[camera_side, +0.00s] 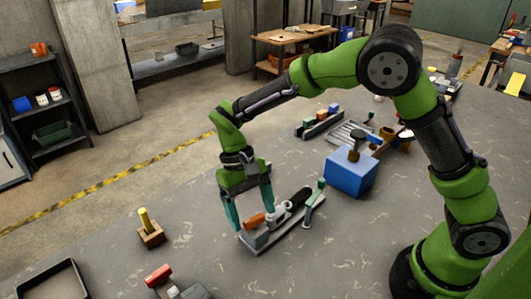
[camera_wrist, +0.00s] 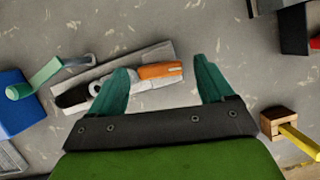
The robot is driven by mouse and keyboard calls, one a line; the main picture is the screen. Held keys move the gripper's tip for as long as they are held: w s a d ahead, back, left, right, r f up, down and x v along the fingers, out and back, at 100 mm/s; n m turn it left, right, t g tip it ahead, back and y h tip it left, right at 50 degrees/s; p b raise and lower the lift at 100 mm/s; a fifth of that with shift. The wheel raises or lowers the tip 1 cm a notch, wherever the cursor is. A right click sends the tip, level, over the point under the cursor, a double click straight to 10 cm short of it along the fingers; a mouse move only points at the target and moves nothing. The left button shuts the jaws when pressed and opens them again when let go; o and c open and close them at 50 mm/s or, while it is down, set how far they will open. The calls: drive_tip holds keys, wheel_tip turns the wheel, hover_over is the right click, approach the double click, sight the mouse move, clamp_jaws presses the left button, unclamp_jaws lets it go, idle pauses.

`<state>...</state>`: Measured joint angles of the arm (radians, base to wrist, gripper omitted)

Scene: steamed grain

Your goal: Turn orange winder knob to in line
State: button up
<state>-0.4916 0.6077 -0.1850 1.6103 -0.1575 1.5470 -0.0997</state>
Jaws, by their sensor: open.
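The orange winder knob (camera_side: 255,220) is a short elongated handle on a long grey winder base (camera_side: 266,243) on the table. In the wrist view the orange knob (camera_wrist: 160,71) lies between my fingers, at a slight angle to the grey base (camera_wrist: 150,52). A pale ring (camera_wrist: 95,88) and a black part (camera_wrist: 73,97) sit beside it. A teal crank (camera_wrist: 45,75) stands at the winder's far end. My gripper (camera_side: 251,212) is open, fingers down, one on each side of the knob's end. I see no clear contact; the gripper also shows in the wrist view (camera_wrist: 165,66).
A blue box (camera_side: 350,174) stands behind right of the winder. A wooden block with a yellow peg (camera_side: 150,229) is to the left. A red-handled item (camera_side: 160,276) and a dark tray (camera_side: 53,283) lie at front left. Bare table surrounds the winder's front right.

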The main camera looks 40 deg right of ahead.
drive_tip(key=shift+s+f, duration=0.15)
drive_tip(key=shift+f, duration=0.15)
drive_tip(key=shift+c, duration=0.5)
drive_tip(key=c, duration=0.9)
drive_tip(key=shift+c, duration=0.2)
